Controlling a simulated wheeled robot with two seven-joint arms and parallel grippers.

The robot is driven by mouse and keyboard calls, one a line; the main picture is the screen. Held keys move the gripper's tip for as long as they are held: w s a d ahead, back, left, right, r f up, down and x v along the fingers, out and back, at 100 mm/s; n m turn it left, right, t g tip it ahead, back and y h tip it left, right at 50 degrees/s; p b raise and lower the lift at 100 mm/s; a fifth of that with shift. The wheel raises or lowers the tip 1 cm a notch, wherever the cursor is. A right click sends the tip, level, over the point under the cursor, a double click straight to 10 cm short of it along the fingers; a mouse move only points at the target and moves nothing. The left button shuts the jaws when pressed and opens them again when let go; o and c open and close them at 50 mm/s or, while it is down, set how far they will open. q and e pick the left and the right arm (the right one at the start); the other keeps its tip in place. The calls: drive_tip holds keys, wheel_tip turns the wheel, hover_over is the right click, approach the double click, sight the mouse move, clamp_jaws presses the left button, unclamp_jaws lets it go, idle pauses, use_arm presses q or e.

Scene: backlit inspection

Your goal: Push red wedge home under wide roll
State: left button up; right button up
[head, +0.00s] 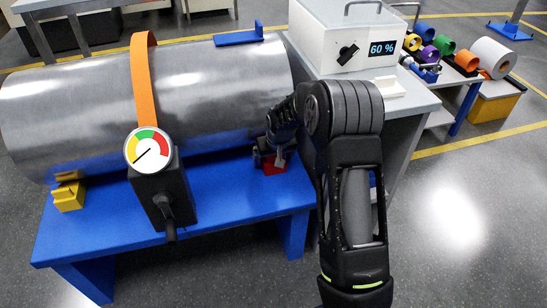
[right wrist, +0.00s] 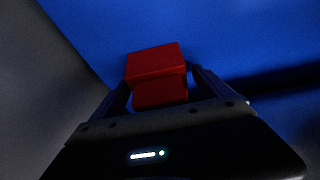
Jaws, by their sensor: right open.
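The wide roll (head: 220,90) is a big silver metal cylinder lying across a blue bench (head: 110,230). The red wedge (head: 274,169) sits on the bench at the roll's right front, mostly covered by my right gripper (head: 272,158). I cannot tell whether it touches the roll. In the right wrist view the red wedge (right wrist: 155,75) shows as a stepped block between the two dark fingers. My right gripper (right wrist: 160,92) is open around it, with a finger on each side. A yellow wedge (head: 68,196) sits at the roll's left front. My left gripper is out of view.
An orange strap (head: 142,85) crosses the roll above a dial gauge (head: 149,150) on a black handled body. A white box (head: 345,40) reading 60 % stands on a grey table right of the roll. Coloured rolls (head: 428,52) lie farther right.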

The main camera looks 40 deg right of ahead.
drive_tip(key=c, duration=1.8)
